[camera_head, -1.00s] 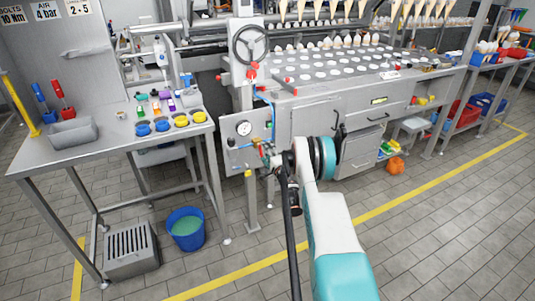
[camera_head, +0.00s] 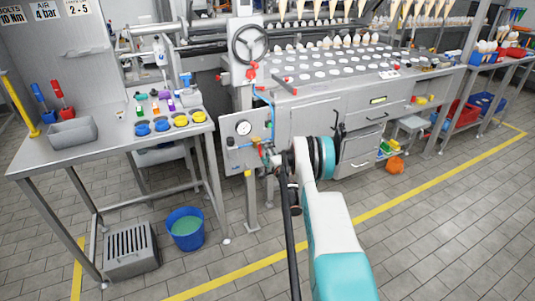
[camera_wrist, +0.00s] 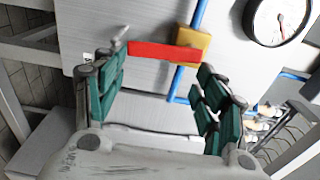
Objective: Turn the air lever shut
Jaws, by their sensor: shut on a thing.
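The air lever (camera_wrist: 160,50) is a flat red handle on a yellow valve body (camera_wrist: 193,44) in the wrist view. It lies across the blue air pipe (camera_wrist: 198,14), roughly at right angles to it. My gripper (camera_wrist: 160,63) has its teal-padded fingers on either side of the lever and valve, shut on the air lever. In the head view my gripper (camera_head: 269,158) is at the grey panel below the gauge, and the arm's end hides much of the lever there. The round pressure gauge (camera_head: 243,128) is on the same panel; it also shows in the wrist view (camera_wrist: 280,18).
A steel bench (camera_head: 88,150) with small pots and a grey tray (camera_head: 72,131) stands left. A blue bucket (camera_head: 185,228) and a grated box (camera_head: 131,248) are on the floor. The cone machine (camera_head: 350,85) stands behind the panel. The floor at right front is clear.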

